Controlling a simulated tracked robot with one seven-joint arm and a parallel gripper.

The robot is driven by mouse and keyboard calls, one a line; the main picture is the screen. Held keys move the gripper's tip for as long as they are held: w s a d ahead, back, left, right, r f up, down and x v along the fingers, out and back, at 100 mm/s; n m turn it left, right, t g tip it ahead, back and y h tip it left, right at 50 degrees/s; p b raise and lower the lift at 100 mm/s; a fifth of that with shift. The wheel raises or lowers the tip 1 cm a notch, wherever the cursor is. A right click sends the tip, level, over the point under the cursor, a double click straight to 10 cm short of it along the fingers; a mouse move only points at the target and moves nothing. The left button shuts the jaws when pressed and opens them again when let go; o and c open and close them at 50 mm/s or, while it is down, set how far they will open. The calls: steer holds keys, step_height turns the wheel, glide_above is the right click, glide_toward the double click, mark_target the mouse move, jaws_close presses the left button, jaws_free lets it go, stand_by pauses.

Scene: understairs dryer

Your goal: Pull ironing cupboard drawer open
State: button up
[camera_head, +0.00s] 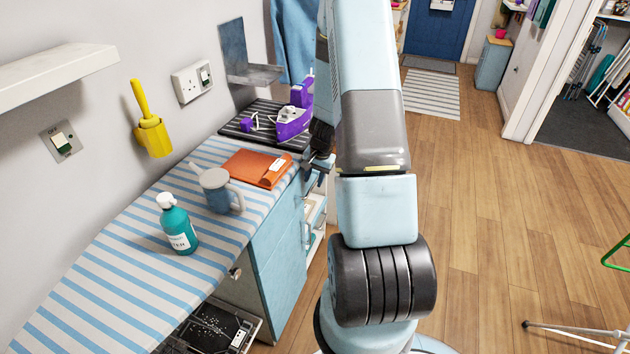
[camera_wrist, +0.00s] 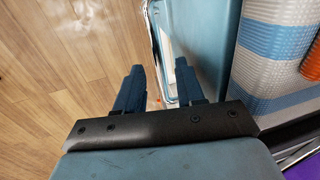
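The pale blue ironing cupboard (camera_head: 278,262) stands under the striped ironing board, its front facing right. My gripper (camera_head: 320,165) is beside the upper front of the cupboard, partly hidden behind my arm. In the wrist view my gripper (camera_wrist: 160,88) has its two dark fingers apart. A thin blue front edge with a pale strip (camera_wrist: 168,45) lies just beyond and between the fingertips. I cannot tell whether the fingers touch it. A pale opening with small items (camera_head: 315,212) shows on the cupboard's front side; whether it is a drawer or a shelf is unclear.
A purple iron (camera_head: 293,120) stands behind. Open wooden floor (camera_head: 475,220) lies to the right, with a clothes-rack leg (camera_head: 570,328) near the front.

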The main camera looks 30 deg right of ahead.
steer(key=shift+a+f, duration=0.1)
steer(key=shift+f, duration=0.65)
steer(key=shift+w, duration=0.1)
jaws_close()
